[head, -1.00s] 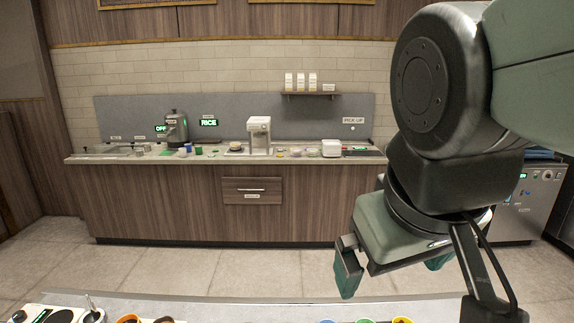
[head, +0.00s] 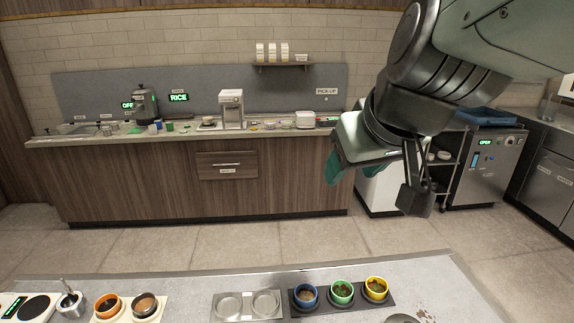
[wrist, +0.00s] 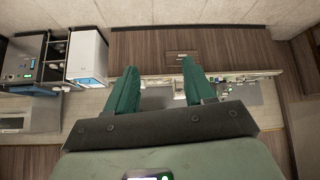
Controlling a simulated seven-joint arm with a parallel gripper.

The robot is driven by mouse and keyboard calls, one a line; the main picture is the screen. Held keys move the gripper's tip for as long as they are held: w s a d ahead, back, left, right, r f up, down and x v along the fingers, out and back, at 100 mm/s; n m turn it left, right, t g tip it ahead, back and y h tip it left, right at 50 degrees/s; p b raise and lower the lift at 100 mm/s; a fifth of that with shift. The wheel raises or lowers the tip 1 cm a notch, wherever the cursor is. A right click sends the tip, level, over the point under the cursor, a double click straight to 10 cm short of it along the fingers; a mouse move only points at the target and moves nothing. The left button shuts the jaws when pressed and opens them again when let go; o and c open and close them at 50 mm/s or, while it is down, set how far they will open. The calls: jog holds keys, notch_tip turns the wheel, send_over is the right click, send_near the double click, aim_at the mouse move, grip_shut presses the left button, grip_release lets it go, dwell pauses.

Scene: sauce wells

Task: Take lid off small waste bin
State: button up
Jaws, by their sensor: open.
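My gripper (head: 338,172) is raised above the floor, between the near counter and the back counter. In the wrist view its two green fingers (wrist: 158,68) stand apart with nothing between them. No small waste bin with a lid can be made out for certain. A dark round top (head: 402,318) is cut off by the bottom edge of the head view on the near counter; I cannot tell whether it is the bin's lid. My gripper is well away from it and touches nothing.
The near counter (head: 190,285) holds a blue cup (head: 305,295), a green cup (head: 342,292), a yellow cup (head: 376,289), an empty two-well tray (head: 248,305) and brown-filled cups at left. A machine (head: 482,165) stands at right. The floor between counters is clear.

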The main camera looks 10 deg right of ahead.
jog(key=w+d+f+n+h, duration=0.2)
jog(key=w+d+f, duration=0.3)
jog(key=w+d, duration=0.15)
jog(key=s+d+f+n+g, duration=0.2)
jog(key=s+d+f+n, duration=0.1)
jog(key=f, duration=0.5)
jog(key=s+d+f+n+g, duration=0.3)
jog(key=f+n, duration=0.3)
jog(key=f, duration=0.2)
jog(key=s+d+f+n+g+y, duration=0.1)
jog(key=s+d+f+n+g, duration=0.1)
jog(key=f, duration=0.7)
jog(key=shift+s+d+n+g, duration=0.15)
jog(key=shift+s+d+n, duration=0.3)
jog(key=shift+n, duration=0.25)
jog(key=shift+s+d+n+g, duration=0.15)
jog(key=shift+s+d+n, duration=0.25)
jog(key=shift+n, duration=0.3)
jog(key=shift+w+a+f, duration=0.1)
jog(key=shift+w+f, duration=0.05)
jog(key=shift+f, duration=1.2)
jog(key=shift+w+f, duration=0.1)
jog(key=shift+f, duration=1.25)
jog(key=shift+c, duration=0.4)
grip_shut()
